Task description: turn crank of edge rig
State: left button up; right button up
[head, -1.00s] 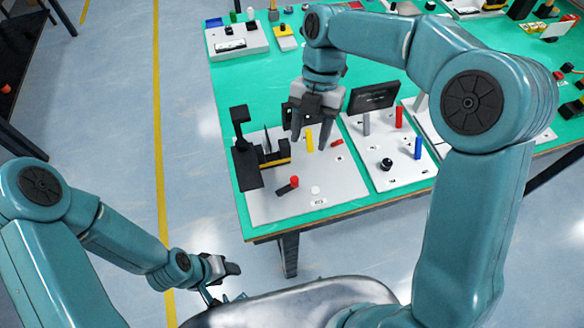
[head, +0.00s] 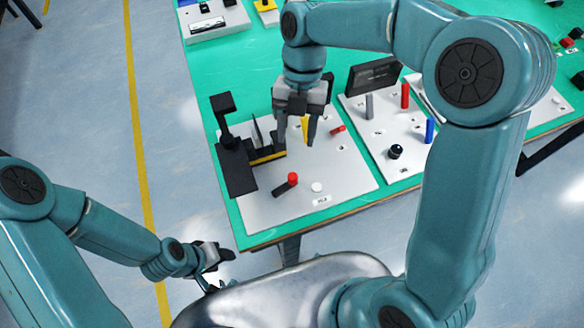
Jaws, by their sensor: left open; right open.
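The edge rig is a white plate (head: 345,180) at the near left corner of the green table. Its crank (head: 284,187), a short black arm with a red knob, lies near the plate's front edge beside a white button (head: 316,187). My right gripper (head: 297,143) is open and points down over the plate, behind the crank and apart from it. A yellow peg (head: 306,127) is partly hidden by its fingers. My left gripper (head: 224,254) is off the table, low in front of its near left corner; its fingers are small in view.
A black upright fixture (head: 235,165) with a yellow-striped block stands at the plate's left. A small red piece (head: 338,129) lies right of the yellow peg. A second plate (head: 399,168) with grey, red and blue pegs and a black knob adjoins at right.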

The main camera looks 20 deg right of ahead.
aim_at(293, 175)
jog(key=x, duration=1.1)
jog(key=shift+w+d+f, duration=0.1)
jog(key=shift+d, duration=0.1)
jog(key=shift+s+a, duration=0.1)
jog(key=shift+s, duration=0.1)
jog(key=shift+w, duration=0.1)
jog(key=shift+c, duration=0.3)
grip_shut()
